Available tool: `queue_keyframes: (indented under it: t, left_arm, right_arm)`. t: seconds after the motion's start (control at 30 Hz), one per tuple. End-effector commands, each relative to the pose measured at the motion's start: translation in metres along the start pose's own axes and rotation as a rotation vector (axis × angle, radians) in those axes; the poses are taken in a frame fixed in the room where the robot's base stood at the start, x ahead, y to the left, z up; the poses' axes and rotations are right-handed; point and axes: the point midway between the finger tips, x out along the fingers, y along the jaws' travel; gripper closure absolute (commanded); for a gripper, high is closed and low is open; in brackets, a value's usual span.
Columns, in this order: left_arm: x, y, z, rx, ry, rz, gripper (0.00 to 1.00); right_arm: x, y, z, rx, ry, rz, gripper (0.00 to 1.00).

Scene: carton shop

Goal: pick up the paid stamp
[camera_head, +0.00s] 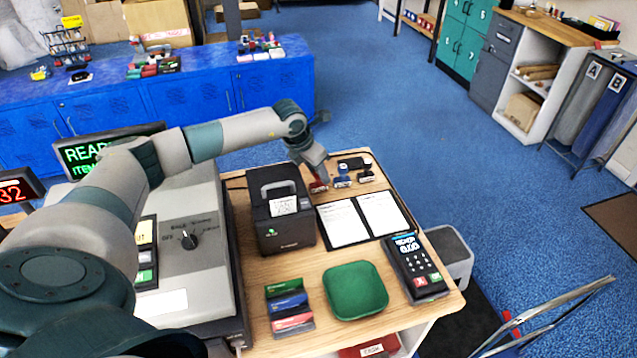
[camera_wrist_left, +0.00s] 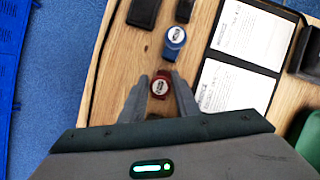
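A red stamp (camera_head: 318,186) with a round white label stands near the back edge of the wooden counter. The red stamp also shows in the left wrist view (camera_wrist_left: 159,86); its label is too small to read. My left gripper (camera_head: 316,172) reaches down over it. In the wrist view my left gripper (camera_wrist_left: 160,80) is open, with one finger on each side of the red stamp and small gaps visible. A blue stamp (camera_head: 342,178) and a black stamp (camera_head: 365,175) stand in a row to its right. My right gripper is not in view.
A black ink pad (camera_head: 351,163) lies behind the stamps. A black printer (camera_head: 282,217) stands close on the left, and a clipboard with papers (camera_head: 344,223) lies in front.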

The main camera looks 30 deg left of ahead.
Motion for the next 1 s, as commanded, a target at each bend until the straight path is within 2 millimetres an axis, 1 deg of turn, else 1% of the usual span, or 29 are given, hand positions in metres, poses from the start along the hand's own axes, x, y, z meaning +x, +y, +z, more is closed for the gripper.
queue_keyframes:
  t: [0.03, 0.1, 0.37, 0.57, 0.73, 0.87, 0.9, 1.0]
  left_arm:
    - [0.0, 0.0, 0.0, 0.0, 0.0, 0.0, 0.84]
    - [0.0, 0.0, 0.0, 0.0, 0.0, 0.0, 0.98]
    - [0.0, 0.0, 0.0, 0.0, 0.0, 0.0, 0.98]
    - [-0.005, 0.0, 0.003, 0.0, -0.003, 0.0, 0.98]
    - [-0.018, 0.0, 0.008, 0.0, -0.004, 0.0, 0.98]
    - [-0.036, 0.001, 0.016, 0.001, -0.006, 0.001, 0.98]
    - [-0.039, -0.011, 0.019, 0.005, -0.006, -0.003, 0.98]
    - [-0.049, -0.03, 0.024, 0.007, -0.006, -0.002, 0.98]
  right_arm:
    - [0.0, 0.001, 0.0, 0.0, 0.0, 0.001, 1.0]
    - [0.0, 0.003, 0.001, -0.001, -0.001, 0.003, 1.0]
    - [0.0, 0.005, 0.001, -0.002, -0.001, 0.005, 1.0]
    - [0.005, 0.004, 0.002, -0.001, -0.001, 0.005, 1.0]
    - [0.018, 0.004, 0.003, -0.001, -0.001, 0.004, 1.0]
    - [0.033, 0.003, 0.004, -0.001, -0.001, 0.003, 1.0]
    - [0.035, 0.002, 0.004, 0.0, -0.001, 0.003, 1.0]
    - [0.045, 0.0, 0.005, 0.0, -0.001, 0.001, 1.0]
